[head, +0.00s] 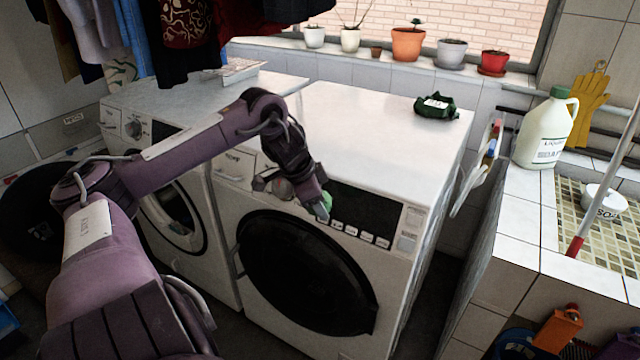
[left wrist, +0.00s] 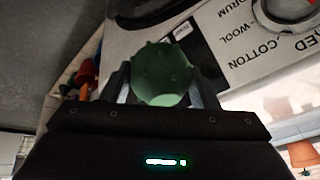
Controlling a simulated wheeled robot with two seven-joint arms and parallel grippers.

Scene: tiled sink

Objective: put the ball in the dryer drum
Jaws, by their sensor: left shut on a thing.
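My left gripper (head: 318,207) is shut on a green ball (head: 326,201), in front of the control panel of the right-hand machine. In the left wrist view the knobbly ball (left wrist: 161,74) sits between the two fingers of the gripper (left wrist: 160,85). The right-hand white machine has a large round black door (head: 305,270), which looks closed, below the ball. The left-hand machine has a round glass door (head: 172,215). I cannot tell for sure which machine is the dryer. The inside of the drum is hidden. My right gripper does not show.
A dark green packet (head: 436,106) lies on the right machine's top. A white jug (head: 547,128) stands on the tiled ledge beside the sink (head: 575,225). Clothes (head: 190,35) hang at upper left. Potted plants line the windowsill. A narrow gap separates the right machine from the sink.

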